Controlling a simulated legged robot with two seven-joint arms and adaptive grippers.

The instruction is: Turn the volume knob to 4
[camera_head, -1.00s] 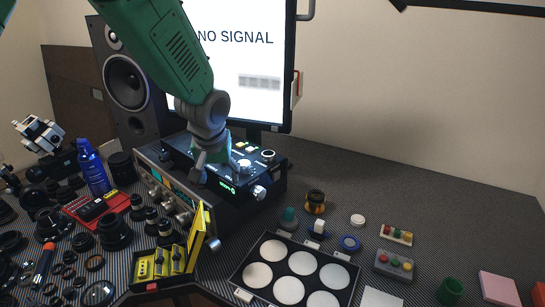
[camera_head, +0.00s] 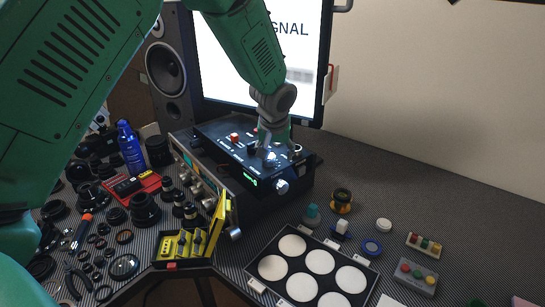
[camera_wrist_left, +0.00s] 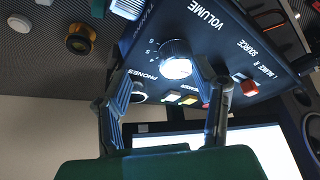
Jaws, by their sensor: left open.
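The black amplifier box (camera_head: 252,176) stands on a lower unit in front of the monitor. Its silver volume knob (camera_head: 270,158) is on the top panel, just under my left gripper (camera_head: 274,144). In the left wrist view the knob (camera_wrist_left: 176,60) lies between the two open fingers of my left gripper (camera_wrist_left: 164,76), beside the VOLUME lettering. Several dial numbers show along its left side; I cannot tell which one it points to. Contact between fingers and knob is not clear. My right gripper is not in view.
A red control (camera_wrist_left: 249,88) and light buttons (camera_wrist_left: 182,99) sit near the knob. Another silver knob (camera_head: 283,186) is on the box's front. The monitor (camera_head: 315,60) is close behind. A yellow case (camera_head: 190,246) and a palette of white discs (camera_head: 270,290) stand in front.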

